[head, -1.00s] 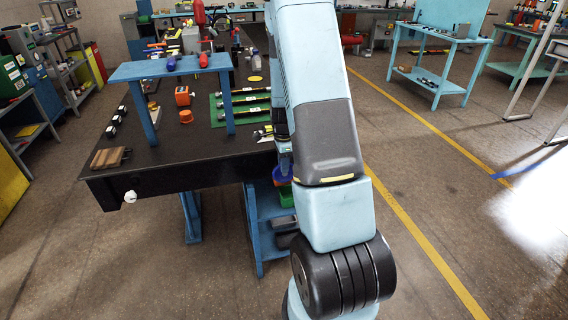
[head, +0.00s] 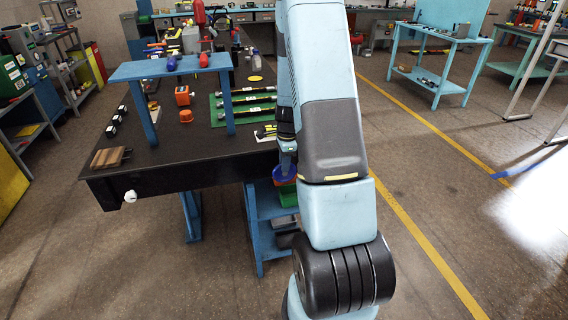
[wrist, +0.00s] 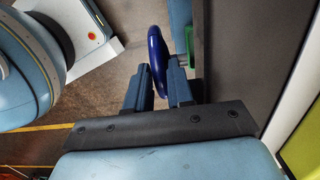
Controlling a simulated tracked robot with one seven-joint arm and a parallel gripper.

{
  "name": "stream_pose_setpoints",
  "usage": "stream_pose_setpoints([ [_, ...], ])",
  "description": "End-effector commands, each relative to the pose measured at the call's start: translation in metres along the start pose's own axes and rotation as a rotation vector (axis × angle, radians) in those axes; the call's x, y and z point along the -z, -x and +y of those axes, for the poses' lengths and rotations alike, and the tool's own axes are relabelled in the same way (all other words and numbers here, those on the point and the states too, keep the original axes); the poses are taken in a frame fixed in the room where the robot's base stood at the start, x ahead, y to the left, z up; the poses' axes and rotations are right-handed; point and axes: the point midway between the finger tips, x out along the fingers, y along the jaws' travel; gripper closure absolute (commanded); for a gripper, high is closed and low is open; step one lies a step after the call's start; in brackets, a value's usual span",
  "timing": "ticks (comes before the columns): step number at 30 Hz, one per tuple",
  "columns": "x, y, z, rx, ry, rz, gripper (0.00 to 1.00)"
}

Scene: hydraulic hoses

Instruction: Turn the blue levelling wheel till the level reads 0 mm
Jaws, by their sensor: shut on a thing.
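The blue levelling wheel (wrist: 156,50) shows edge-on in the wrist view, on a thin shaft running right toward the bench side. My gripper (wrist: 159,72) is shut on its near rim, one finger on each side. In the head view a bit of the blue wheel (head: 284,175) shows beside the bench's right edge, and my arm hides most of it. I cannot make out a level or its reading in either view.
A green bin (head: 287,197) sits on the lower shelf under the wheel. Open floor lies right of my arm.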

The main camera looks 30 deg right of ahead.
Motion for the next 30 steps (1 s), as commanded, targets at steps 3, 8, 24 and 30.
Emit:
stream_pose_setpoints([
  [3, 0.004, -0.0005, 0.0007, -0.001, -0.006, -0.039, 1.0],
  [8, 0.0071, -0.0006, 0.0007, -0.001, -0.005, -0.094, 1.0],
  [24, 0.0112, -0.0005, 0.0008, 0.001, 0.0, -0.208, 1.0],
  [30, 0.0112, -0.0003, 0.0006, 0.001, 0.0, -0.207, 1.0],
])
